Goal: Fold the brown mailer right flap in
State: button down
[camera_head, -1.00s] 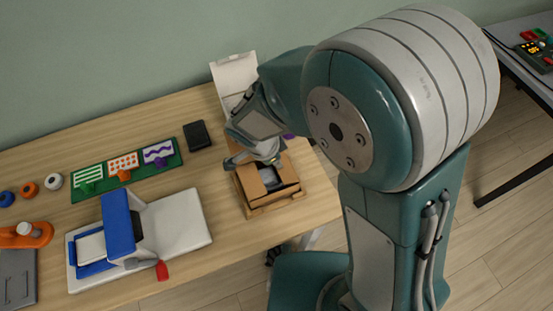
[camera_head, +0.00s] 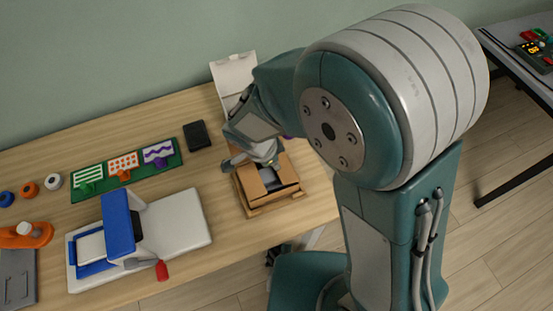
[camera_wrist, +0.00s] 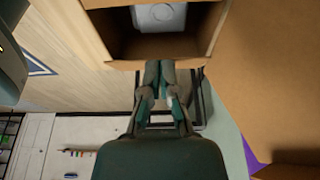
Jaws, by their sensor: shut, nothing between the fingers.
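The brown mailer (camera_head: 253,195) is an open cardboard box on the right part of the wooden table. In the head view, a brown panel on its right side (camera_head: 286,168) leans over part of the opening. A grey-white item lies inside and shows in the wrist view (camera_wrist: 160,15). There, a large brown panel (camera_wrist: 275,80) fills the right side. My gripper (camera_wrist: 160,65) is shut and empty, its fingertips close to the box's rim; I cannot tell if they touch. In the head view, my wrist covers the mailer's far side.
A black flat block (camera_head: 197,135), a green board (camera_head: 85,190) with patterned cards and a blue-and-white press (camera_head: 120,215) lie to the left. The table's right edge is close to the mailer.

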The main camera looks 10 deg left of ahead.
jog(key=shift+f, duration=0.1)
jog(key=shift+s+a+f, duration=0.15)
jog(key=shift+a+f, duration=0.15)
jog(key=shift+f, duration=0.15)
jog(key=shift+s+a+f, duration=0.15)
jog(key=shift+a+f, duration=0.1)
jog(key=shift+f, duration=0.2)
